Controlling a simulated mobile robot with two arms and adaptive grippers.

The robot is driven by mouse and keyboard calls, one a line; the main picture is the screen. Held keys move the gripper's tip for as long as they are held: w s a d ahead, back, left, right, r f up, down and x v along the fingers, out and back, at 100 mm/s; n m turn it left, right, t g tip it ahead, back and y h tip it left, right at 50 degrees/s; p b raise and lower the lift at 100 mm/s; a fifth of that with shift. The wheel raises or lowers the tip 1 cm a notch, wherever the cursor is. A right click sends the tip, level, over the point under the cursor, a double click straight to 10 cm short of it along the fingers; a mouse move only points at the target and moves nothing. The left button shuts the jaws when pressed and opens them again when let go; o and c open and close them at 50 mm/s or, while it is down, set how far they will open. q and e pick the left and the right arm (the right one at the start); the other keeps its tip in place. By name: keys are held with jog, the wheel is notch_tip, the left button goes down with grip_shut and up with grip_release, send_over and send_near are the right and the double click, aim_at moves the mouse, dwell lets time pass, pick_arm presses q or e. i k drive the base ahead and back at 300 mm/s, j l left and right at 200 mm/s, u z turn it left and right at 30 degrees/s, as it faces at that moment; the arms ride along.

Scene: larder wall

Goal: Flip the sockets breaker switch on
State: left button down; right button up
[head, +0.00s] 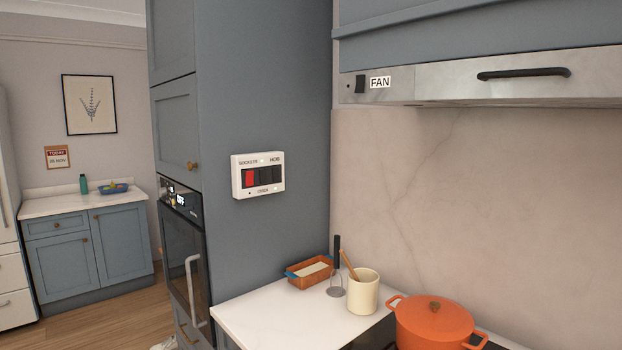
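A white breaker box (237,188) is fixed to the blue-grey side panel of the tall oven cabinet, near the middle of the head view. It carries labels that read SOCKETS at upper left, HOB at upper right and OVEN below. The sockets switch (249,178) is the leftmost one and shows red. Dark switches (271,176) sit beside it to the right. The exact tilt of each rocker is too small to tell. Neither of my grippers is in view.
A hood with a FAN switch (359,84) juts out at upper right. The space before the box looks clear.

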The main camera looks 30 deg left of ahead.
aim_at(250, 174)
jog(key=i+j+z, duration=0.15)
jog(key=j, duration=0.45)
jog(key=i+j+z, duration=0.1)
jog(key=j, duration=0.5)
jog(key=i+j+z, duration=0.15)
jog(key=j, duration=0.5)
jog(key=i+j+z, duration=0.1)
jog(key=j, duration=0.5)
